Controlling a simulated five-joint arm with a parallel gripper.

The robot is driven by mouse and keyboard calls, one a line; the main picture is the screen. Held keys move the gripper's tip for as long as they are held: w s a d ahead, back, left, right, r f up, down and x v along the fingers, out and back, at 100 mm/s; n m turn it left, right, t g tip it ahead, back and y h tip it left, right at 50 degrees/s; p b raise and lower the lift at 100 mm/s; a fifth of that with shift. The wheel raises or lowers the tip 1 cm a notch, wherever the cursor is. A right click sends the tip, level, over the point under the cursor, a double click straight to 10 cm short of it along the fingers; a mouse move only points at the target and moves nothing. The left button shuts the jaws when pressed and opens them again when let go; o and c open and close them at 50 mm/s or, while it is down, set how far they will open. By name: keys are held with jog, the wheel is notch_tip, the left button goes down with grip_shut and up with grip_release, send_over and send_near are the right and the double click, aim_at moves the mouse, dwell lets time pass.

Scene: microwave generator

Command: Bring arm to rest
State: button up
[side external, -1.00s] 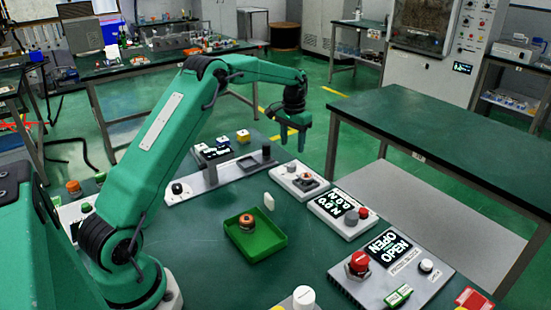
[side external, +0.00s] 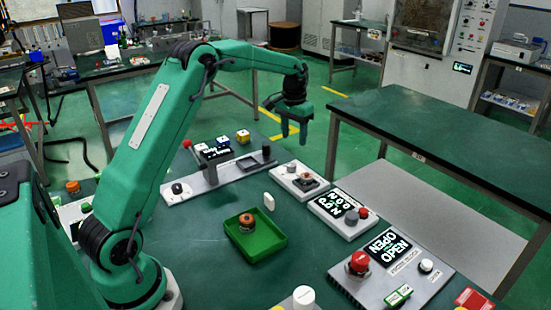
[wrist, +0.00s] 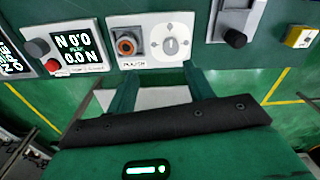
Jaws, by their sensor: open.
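My green arm reaches across the bench from the left in the side view. My gripper (side external: 293,132) points down with its two fingers apart and nothing between them. It hangs above the far part of the bench, over the small white panel (side external: 300,182) with a dark-and-orange part and a knob. In the wrist view my gripper (wrist: 157,80) shows two spread green fingers, with the white panel (wrist: 153,40) beyond their tips. The gripper touches nothing that I can see.
A green tray (side external: 268,248) with an orange-brown ring part sits mid-bench. A display panel (side external: 343,214), a control box with a red button (side external: 359,262) and a grey rail fixture (side external: 205,182) stand around it. Another table (side external: 440,140) is at the right.

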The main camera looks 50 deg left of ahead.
jog(key=s+d+r+m+t, duration=0.1)
jog(key=s+d+r+t, duration=0.1)
jog(key=s+d+r, duration=1.05)
jog(key=s+d+f+t, duration=0.1)
jog(key=s+d, duration=0.1)
jog(key=s, duration=0.8)
jog(key=s+d+f+m+t, duration=0.1)
jog(key=s+d+t, duration=0.1)
jog(key=s, duration=0.7)
jog(key=shift+s+d+f, duration=0.35)
jog(key=shift+d+f, duration=0.05)
jog(key=shift+d, duration=0.25)
